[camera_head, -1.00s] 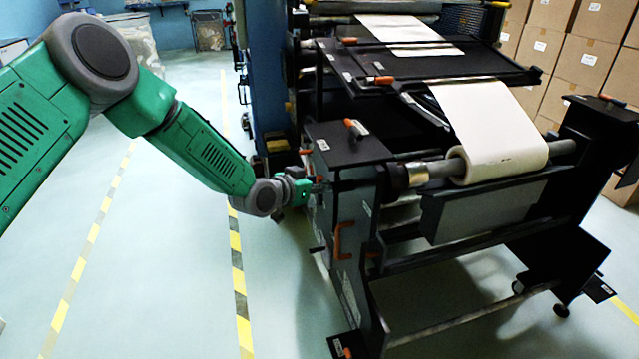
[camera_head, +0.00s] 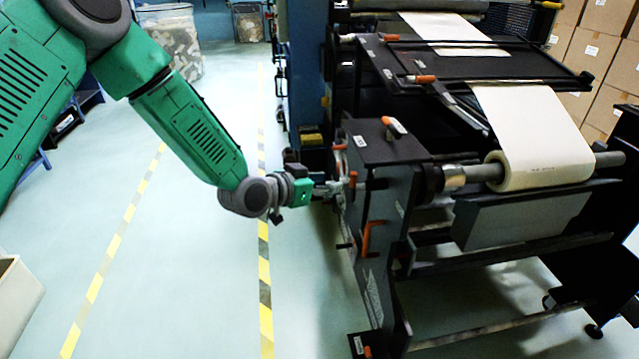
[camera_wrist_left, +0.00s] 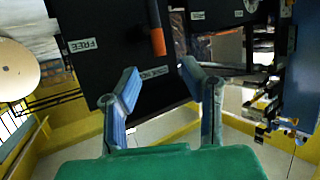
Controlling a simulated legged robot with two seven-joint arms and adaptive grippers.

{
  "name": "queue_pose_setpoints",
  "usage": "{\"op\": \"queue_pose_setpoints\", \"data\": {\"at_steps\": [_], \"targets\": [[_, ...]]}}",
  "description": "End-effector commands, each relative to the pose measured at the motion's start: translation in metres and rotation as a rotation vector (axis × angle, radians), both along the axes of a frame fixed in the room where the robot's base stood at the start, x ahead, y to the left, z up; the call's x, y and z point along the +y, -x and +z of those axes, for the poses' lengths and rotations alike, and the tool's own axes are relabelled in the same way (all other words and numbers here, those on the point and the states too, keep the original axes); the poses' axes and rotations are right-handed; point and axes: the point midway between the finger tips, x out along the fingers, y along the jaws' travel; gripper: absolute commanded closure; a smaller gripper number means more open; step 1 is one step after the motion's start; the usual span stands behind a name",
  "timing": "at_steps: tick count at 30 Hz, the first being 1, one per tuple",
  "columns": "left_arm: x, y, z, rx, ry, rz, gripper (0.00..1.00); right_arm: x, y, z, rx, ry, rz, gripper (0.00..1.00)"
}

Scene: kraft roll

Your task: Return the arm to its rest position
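My left arm comes in from the left in the head view, and its gripper (camera_head: 338,186) is beside the left side panel of the machine (camera_head: 388,200). In the left wrist view the two blue-grey fingers (camera_wrist_left: 160,78) stand apart with nothing between them, so the gripper is open. Beyond the fingertips is a dark panel (camera_wrist_left: 110,55) with a label reading FREE and an orange-tipped lever (camera_wrist_left: 157,40). The lever appears clear of the fingers. My right gripper is in neither view.
The machine carries a paper roll (camera_head: 540,168) on a shaft, with orange handles (camera_head: 368,237) on its side. Open floor with striped tape (camera_head: 265,290) lies left of it. A pale bin (camera_head: 15,300) stands at lower left, stacked cartons (camera_head: 575,60) at back right.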

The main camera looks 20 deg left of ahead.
Motion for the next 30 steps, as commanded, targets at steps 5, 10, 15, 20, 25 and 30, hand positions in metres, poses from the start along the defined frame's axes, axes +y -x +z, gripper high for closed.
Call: {"op": "queue_pose_setpoints", "data": {"at_steps": [5, 10, 15, 20, 25, 30], "targets": [[0.008, 0.017, 0.007, -0.001, 0.000, 0.000, 0.63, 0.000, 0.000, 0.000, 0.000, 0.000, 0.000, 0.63], [0.009, 0.021, 0.008, -0.001, -0.002, -0.001, 0.63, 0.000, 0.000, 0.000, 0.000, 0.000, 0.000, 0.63], [0.009, 0.020, 0.008, -0.001, -0.002, -0.001, 0.63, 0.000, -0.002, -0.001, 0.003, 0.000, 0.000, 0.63], [0.009, 0.020, 0.008, 0.000, -0.001, 0.000, 0.63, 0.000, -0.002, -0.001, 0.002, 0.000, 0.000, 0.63], [0.005, 0.031, -0.007, 0.045, -0.002, -0.001, 0.63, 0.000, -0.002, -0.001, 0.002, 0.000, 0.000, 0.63], [-0.011, 0.090, -0.077, 0.274, -0.016, 0.010, 0.63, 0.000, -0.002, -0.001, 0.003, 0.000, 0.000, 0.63]]}}
